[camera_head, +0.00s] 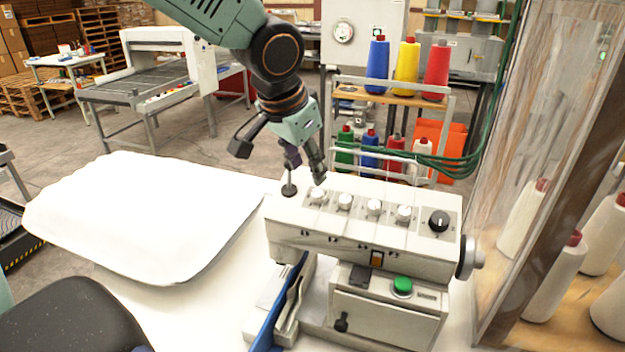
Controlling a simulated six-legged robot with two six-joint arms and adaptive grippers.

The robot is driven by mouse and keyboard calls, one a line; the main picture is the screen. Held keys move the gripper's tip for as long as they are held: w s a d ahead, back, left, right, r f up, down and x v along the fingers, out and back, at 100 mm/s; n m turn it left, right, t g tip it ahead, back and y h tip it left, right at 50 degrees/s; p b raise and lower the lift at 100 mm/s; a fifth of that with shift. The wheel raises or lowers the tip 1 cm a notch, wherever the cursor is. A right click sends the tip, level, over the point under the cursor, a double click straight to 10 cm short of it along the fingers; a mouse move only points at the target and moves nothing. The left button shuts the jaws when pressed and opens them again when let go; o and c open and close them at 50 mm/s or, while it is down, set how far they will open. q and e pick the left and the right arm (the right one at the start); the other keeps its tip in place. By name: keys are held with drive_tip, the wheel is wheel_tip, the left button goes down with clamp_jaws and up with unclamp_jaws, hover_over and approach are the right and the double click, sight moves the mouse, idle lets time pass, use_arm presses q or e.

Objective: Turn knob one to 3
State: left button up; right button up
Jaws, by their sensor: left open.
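The sewing-type machine (285,228) stands on the white table, with a row of white knobs on its sloped top. The leftmost white knob (317,195) is partly close behind my fingertips; its pointer setting is too small to read. More white knobs (374,207) sit to its right, then a black knob (438,220). My left gripper (304,168) comes down from above, open, with its fingertips just above and beside the leftmost white knob. Whether a fingertip touches the knob I cannot tell. My right gripper does not show.
A black post (289,188) rises at the machine's left end, close to my gripper. A thread rack (447,100) stands behind. A green button (402,286) is on the machine's front.

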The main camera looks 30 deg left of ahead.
sight(317, 192)
use_arm(q)
drive_tip(key=x, duration=0.4)
drive_tip(key=shift+a+f, duration=0.15)
drive_tip(key=shift+f, duration=0.15)
drive_tip(key=shift+w+d+f, duration=0.1)
drive_tip(key=shift+w+f, duration=0.3)
drive_tip(key=shift+f, duration=0.2)
drive_tip(key=shift+w+d+f, duration=0.15)
drive_tip(key=shift+w+f, duration=0.2)
drive_tip(key=shift+f, duration=0.2)
drive_tip(key=shift+w+d+f, duration=0.2)
drive_tip(key=shift+w+d, duration=0.05)
drive_tip(key=shift+w, duration=0.05)
drive_tip(key=shift+s+a, duration=0.25)
drive_tip(key=shift+a, duration=0.05)
drive_tip(key=shift+s+a+r, duration=0.1)
drive_tip(key=shift+s+a, duration=0.1)
drive_tip(key=shift+s, duration=0.05)
drive_tip(key=shift+c, duration=1.4)
drive_tip(key=shift+w+d, duration=0.3)
drive_tip(key=shift+w, duration=0.1)
drive_tip(key=c, duration=0.4)
drive_tip(key=shift+s, duration=0.1)
clamp_jaws()
